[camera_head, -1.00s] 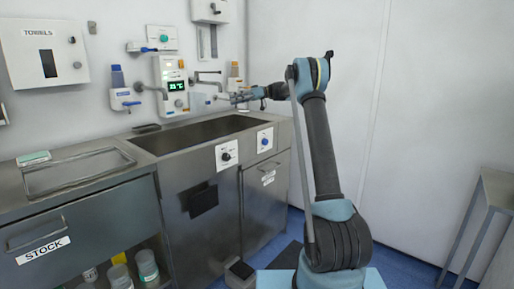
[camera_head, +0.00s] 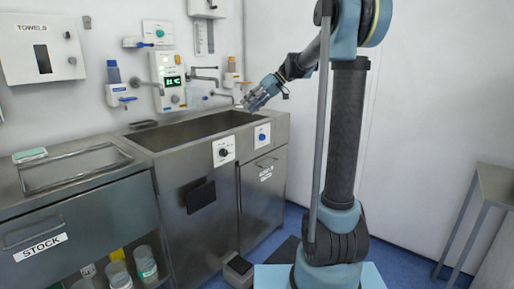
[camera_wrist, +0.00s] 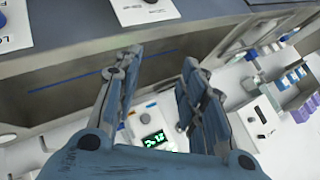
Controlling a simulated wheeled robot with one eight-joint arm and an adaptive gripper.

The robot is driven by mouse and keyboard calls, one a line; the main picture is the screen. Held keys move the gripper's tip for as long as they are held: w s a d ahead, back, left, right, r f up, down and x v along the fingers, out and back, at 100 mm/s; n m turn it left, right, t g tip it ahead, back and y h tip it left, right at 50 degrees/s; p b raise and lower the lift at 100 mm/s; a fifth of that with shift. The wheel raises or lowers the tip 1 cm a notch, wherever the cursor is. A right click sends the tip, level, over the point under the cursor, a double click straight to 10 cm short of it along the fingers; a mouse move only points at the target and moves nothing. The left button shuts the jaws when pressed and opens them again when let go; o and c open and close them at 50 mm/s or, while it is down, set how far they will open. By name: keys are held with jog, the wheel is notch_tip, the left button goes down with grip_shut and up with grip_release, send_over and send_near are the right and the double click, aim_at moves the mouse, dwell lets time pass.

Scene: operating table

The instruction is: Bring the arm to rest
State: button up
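My arm (camera_head: 345,140) stands upright on its base at the right of the head view. Its upper links bend over to the left, toward the sink. My gripper (camera_head: 250,102) hangs in the air near the right end of the sink basin, tilted down to the left. In the wrist view, my gripper (camera_wrist: 157,68) shows two blue-grey fingers spread apart with nothing between them. It is open and empty. It touches nothing that I can see.
A steel sink unit (camera_head: 180,172) runs along the left, with a wire tray (camera_head: 75,172) on its counter. A wall panel (camera_head: 168,82) with a green display and several dispensers hang behind it. A metal table (camera_head: 497,185) stands at far right. The white wall right of my arm is clear.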

jog(key=s+d+f+m+t+h, duration=0.1)
jog(key=s+d+f+m+h, duration=0.2)
jog(key=s+d+f, duration=0.4)
jog(key=s+d+f+m+h, duration=0.2)
jog(key=s+d+f, duration=0.5)
jog(key=s, duration=1.1)
jog(key=s+d+f+m+t+h, duration=0.1)
jog(key=s+d+f+m+h, duration=0.2)
jog(key=s+d+f, duration=0.4)
jog(key=s+f+h, duration=0.1)
jog(key=s+f, duration=0.5)
jog(key=shift+d+f+m+t+h, duration=0.25)
jog(key=shift+d+m+t+h, duration=0.05)
jog(key=shift+s, duration=0.1)
jog(key=shift+w+f, duration=0.2)
jog(key=shift+w, duration=0.25)
